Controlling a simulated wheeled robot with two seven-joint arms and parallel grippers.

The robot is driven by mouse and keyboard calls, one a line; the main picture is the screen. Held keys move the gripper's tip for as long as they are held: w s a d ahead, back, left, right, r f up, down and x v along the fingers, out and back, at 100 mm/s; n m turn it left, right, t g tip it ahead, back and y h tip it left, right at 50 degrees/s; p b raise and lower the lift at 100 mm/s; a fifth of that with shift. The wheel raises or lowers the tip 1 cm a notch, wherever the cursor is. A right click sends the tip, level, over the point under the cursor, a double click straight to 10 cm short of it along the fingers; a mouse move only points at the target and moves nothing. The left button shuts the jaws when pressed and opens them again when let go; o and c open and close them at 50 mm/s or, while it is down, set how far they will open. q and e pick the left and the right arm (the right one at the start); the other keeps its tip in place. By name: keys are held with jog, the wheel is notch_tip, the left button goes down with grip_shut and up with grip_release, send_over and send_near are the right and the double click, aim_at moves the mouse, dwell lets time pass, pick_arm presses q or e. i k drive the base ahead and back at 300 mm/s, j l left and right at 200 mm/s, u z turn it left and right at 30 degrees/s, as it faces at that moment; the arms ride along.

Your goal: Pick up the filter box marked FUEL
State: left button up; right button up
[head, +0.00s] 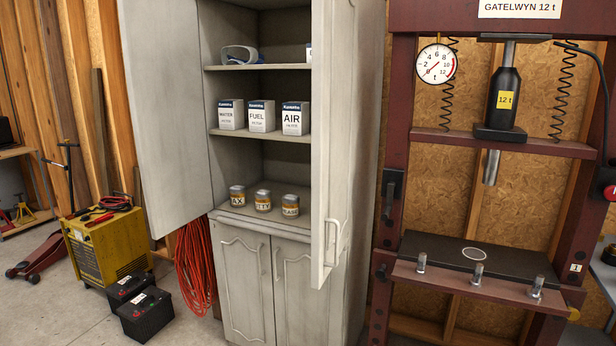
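The filter box marked FUEL (261,117) is white with a dark blue top band. It stands upright on the middle shelf (263,136) of an open grey cabinet. It is the middle one of three similar boxes. The box marked WATER (231,115) stands to its left and the box marked AIR (295,119) to its right, each close beside it. Neither of my grippers shows in the head view.
The left cabinet door (165,100) stands wide open; the right door (330,150) juts forward beside the shelves. Goggles (240,55) lie above, three tins (263,201) below. A red press (400,180) stands right. Batteries (145,314) and a yellow charger (108,246) occupy the floor left.

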aim_at(261, 113)
jog(key=i+j+z, duration=0.1)
jog(key=i+j, duration=0.35)
jog(key=i+j+z, duration=0.15)
jog(key=i+j, duration=0.25)
jog(key=i+j+z, duration=0.1)
jog(key=i+j, duration=0.25)
jog(key=j, duration=0.3)
